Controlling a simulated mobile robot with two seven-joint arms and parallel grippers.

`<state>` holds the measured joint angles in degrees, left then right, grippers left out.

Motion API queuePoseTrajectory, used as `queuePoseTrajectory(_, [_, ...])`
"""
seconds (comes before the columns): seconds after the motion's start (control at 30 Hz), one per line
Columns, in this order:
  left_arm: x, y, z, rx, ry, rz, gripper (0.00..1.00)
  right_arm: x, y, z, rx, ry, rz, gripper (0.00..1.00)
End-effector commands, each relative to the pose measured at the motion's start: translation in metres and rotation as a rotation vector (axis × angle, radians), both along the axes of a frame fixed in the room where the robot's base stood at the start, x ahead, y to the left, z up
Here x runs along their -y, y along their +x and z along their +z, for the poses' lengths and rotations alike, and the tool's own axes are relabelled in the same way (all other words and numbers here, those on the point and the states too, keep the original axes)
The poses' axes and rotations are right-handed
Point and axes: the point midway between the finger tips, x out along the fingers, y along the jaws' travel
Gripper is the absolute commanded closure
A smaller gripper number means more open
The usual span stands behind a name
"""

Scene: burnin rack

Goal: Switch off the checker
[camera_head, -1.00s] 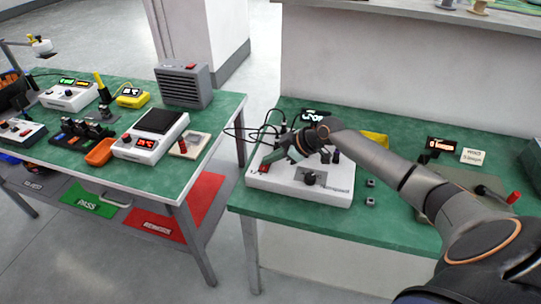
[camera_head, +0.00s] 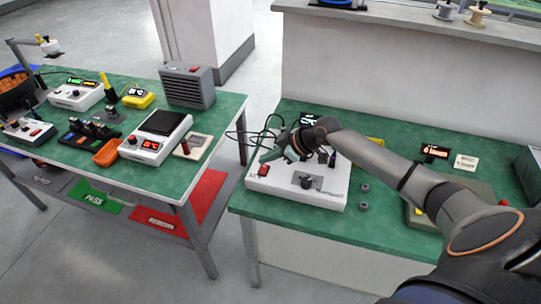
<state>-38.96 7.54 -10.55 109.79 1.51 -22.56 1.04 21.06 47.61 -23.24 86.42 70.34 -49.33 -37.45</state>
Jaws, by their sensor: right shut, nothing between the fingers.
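The checker, which I take to be the white box (camera_head: 322,199) on the right-hand green table, has a red rocker switch (camera_head: 263,170) at its left front corner and a black knob on a grey plate in front. My right gripper (camera_head: 268,157) is shut and empty. Its tips are just above and behind the red switch, with a small gap seeming to show between them. My right arm hides part of the box's back. The switch's position is too small to tell. My left gripper is out of view.
A small black display (camera_head: 311,117) with lit digits stands behind the checker, with black cables at its left. Two small grey parts (camera_head: 364,188) lie to the right. A left-hand table (camera_head: 153,177) holds instruments, an orange bin and a grey heater box, across a floor gap.

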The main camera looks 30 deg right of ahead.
Motion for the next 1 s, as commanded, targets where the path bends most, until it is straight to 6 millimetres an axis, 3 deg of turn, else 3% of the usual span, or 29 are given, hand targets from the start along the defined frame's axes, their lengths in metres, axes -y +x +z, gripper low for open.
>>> queuePoseTrajectory(0.2, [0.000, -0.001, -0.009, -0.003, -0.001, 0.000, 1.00, 0.023, -0.032, 0.031, -0.002, -0.010, 0.001, 1.00])
queuePoseTrajectory(0.4, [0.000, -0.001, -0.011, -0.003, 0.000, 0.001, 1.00, 0.035, -0.050, 0.052, -0.002, -0.006, -0.001, 1.00])
queuePoseTrajectory(0.6, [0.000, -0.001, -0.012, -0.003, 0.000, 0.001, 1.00, 0.040, -0.057, 0.063, -0.001, -0.005, -0.002, 1.00])
queuePoseTrajectory(1.0, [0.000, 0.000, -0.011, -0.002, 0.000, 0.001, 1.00, 0.040, -0.058, 0.065, 0.000, -0.003, 0.000, 1.00])
